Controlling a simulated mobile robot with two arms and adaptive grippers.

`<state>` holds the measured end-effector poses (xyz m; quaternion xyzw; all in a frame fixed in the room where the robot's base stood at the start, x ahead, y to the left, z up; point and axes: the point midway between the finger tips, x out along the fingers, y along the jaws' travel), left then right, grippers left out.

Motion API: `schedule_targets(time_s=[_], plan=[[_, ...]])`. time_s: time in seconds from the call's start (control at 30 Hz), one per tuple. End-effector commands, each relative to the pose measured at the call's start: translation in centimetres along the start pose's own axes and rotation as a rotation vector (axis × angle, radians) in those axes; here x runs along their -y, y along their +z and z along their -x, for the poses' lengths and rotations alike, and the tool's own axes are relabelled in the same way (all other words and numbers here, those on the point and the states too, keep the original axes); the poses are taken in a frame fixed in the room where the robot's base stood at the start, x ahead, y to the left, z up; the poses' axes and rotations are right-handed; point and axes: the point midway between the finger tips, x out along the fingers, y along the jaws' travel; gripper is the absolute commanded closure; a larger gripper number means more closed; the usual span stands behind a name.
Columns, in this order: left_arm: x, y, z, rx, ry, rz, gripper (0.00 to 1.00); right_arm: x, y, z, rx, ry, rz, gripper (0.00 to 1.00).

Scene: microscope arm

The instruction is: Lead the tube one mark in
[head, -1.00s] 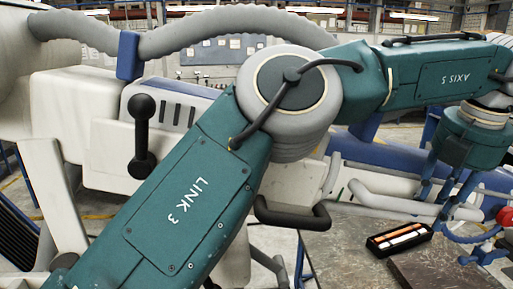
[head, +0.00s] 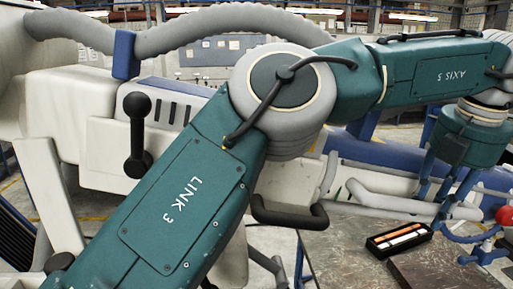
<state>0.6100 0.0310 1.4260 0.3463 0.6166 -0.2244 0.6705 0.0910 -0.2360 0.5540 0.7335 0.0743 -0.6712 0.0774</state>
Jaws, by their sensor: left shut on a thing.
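My left arm crosses the head view from the lower left to the right. Its teal wrist hangs at the right edge, with the blue fingers of my left gripper (head: 437,190) pointing down. The fingers meet a pale grey tube (head: 385,203), and the gripper looks shut on it. The tube bends at its left end and runs right behind the fingers. The exact grip and any marks on the tube are too small to tell. A thick ribbed grey hose (head: 210,38) runs across the top through a blue clamp (head: 125,54). My right gripper is not in view.
A grey worktop (head: 345,255) lies at the lower right, with a black tray (head: 400,240) of orange and white sticks and a dark plate (head: 435,272). A red ball (head: 504,215) sits by a blue stand at the right edge. A white machine (head: 70,110) fills the left.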

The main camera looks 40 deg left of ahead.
Motion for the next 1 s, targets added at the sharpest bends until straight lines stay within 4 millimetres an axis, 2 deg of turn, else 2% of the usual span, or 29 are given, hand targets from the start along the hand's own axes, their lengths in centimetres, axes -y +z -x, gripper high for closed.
schedule_targets(time_s=[0.67, 1.0], plan=[[-0.1, -2.3, 0.6, -0.005, 0.002, 0.001, 1.0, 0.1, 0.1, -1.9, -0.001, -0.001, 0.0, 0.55], [-0.1, -2.2, 0.7, -0.004, 0.003, 0.001, 1.0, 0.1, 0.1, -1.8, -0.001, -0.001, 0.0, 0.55]])
